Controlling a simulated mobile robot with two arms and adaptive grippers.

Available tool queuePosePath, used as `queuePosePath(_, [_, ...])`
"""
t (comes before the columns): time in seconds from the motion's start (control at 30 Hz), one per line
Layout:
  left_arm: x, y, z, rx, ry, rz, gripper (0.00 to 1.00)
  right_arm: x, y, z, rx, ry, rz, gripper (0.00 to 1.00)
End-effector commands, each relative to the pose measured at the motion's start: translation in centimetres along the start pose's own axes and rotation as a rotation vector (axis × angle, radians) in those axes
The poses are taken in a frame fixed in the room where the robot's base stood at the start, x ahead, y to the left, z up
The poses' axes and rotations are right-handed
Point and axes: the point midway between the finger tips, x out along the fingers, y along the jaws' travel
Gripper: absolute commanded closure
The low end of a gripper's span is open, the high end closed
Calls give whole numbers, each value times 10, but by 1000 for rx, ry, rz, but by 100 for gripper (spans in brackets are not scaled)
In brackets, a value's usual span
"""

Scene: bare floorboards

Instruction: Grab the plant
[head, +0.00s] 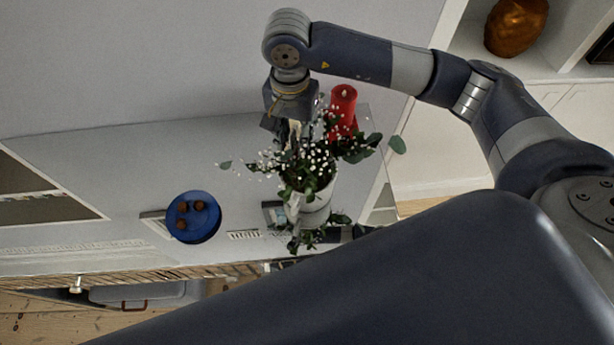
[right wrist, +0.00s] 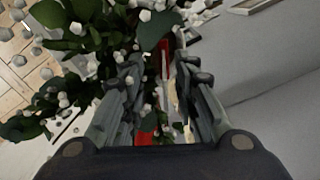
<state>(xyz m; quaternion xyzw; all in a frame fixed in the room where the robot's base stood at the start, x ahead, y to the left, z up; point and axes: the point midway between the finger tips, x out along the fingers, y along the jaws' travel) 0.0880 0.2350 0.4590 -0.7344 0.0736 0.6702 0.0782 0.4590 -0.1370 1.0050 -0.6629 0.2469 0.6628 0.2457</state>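The plant (head: 308,168), with green leaves and small white blossoms, stands in a white pot (head: 316,208) on a grey-white surface in the head view. Its leaves (right wrist: 75,55) fill the upper left of the right wrist view. My right gripper (head: 286,130) points down at the far side of the plant, close to its foliage. In the right wrist view its two fingers (right wrist: 158,85) are apart, with some leaves and blossoms showing in the gap. Whether they touch the stems cannot be told. The foliage partly hides the fingertips. My left gripper is not in view.
A red candle (head: 343,105) stands just behind the plant, close to my right gripper; red also shows between the fingers. A blue plate (head: 205,222) with several brown items lies to the left. A wall rises behind the surface. A brown vase (head: 515,27) sits on a shelf.

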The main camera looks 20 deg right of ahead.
Motion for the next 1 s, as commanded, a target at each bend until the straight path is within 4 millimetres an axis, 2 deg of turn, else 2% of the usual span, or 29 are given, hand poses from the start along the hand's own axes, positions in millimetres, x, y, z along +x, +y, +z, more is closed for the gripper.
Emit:
queuePosePath(0.23, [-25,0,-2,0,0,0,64,25,-3,8,0,-5,4,72])
queuePosePath(0.4, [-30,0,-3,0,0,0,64,47,-4,7,1,-3,0,72])
queuePosePath(0.67, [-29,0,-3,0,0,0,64,52,-5,7,-1,-1,-2,72])
queuePosePath(0.8, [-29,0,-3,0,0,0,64,52,-5,7,0,-1,-2,100])
queuePosePath(1.0, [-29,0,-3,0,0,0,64,52,-5,7,0,-1,-2,100])
